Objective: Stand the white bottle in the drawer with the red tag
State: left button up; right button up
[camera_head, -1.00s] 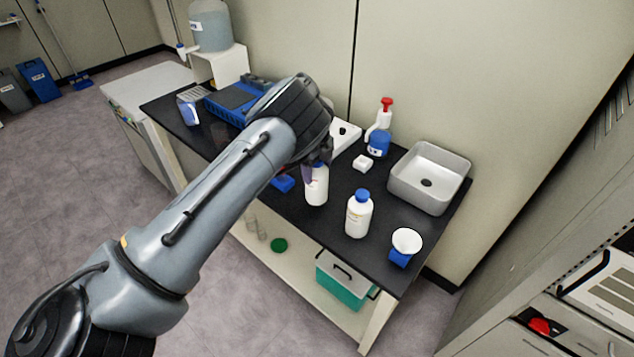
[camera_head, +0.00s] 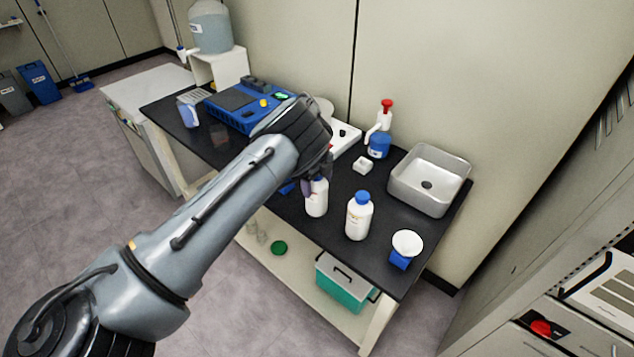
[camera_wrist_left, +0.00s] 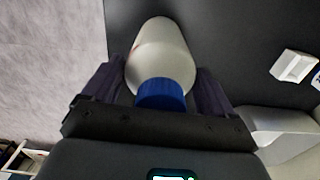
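A white bottle (camera_head: 317,202) is in my left gripper (camera_head: 314,184), above or on the black bench top; I cannot tell if its base touches. In the left wrist view the bottle (camera_wrist_left: 162,52) and its blue cap (camera_wrist_left: 161,94) are between the two dark fingers (camera_wrist_left: 160,85), which look closed on its sides. A second white bottle (camera_head: 358,219) with a blue cap stands upright just right of it. A red item (camera_head: 541,328) shows at a drawer front of the grey cabinet at lower right; I cannot tell if it is a tag. My right gripper is not in view.
A teal box (camera_head: 342,284) sits on the lower shelf.

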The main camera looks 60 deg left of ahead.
pick_arm(q)
jog(key=shift+o, duration=0.9)
